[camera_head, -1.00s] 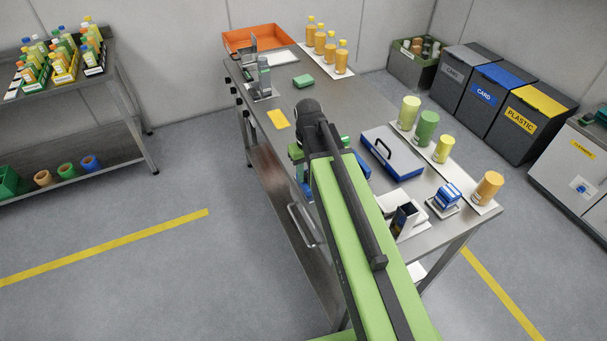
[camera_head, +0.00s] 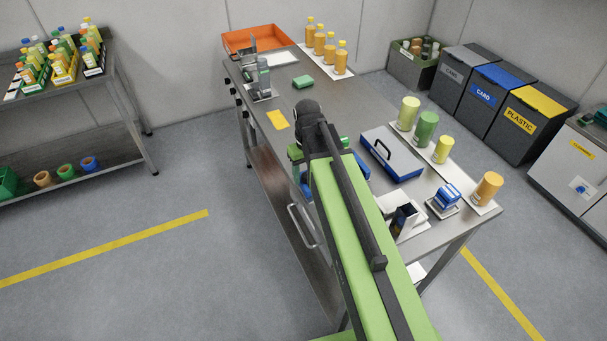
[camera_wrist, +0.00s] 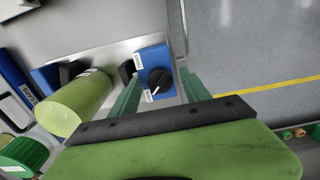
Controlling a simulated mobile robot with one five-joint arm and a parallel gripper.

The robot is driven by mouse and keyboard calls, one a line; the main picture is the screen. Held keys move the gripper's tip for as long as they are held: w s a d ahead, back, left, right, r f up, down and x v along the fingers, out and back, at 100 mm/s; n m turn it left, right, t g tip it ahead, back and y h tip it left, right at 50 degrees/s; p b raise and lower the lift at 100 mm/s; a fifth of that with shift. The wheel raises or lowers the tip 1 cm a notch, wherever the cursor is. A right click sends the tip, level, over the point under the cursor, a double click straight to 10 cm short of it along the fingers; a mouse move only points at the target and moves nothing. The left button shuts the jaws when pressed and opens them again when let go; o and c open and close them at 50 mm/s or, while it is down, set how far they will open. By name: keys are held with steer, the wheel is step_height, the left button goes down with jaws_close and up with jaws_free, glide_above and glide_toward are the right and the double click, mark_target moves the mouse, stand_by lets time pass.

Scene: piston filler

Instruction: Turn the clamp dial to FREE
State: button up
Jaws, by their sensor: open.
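The clamp dial (camera_wrist: 159,82) is a round black knob with a white pointer line, set on a blue block (camera_wrist: 149,58). Small white labels stand beside it at the block's edge; their words are too small to read. My gripper (camera_wrist: 160,79) is open, with one green finger on each side of the blue block in the wrist view. The knob shows between the fingers and is not gripped. I cannot tell how far the fingertips are from it. In the head view my arm hides the dial.
The workbench (camera_head: 377,105) also carries a blue-and-grey case (camera_head: 392,153), a yellow card (camera_head: 278,119) and several cylinders along the right edge. Open floor lies left of the bench.

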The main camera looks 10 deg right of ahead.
step_height(320, 180, up, 17)
steer(key=p, duration=1.7)
steer(key=shift+r, duration=0.15)
steer(key=s+f+m+b, duration=0.1)
steer(key=s+f+b, duration=0.2)
steer(key=f+b, duration=0.3)
steer(key=s+a+f+m+b, duration=0.1)
steer(key=s+f+b, duration=0.3)
steer(key=f+b, duration=0.2)
steer(key=shift+s+a, duration=0.1)
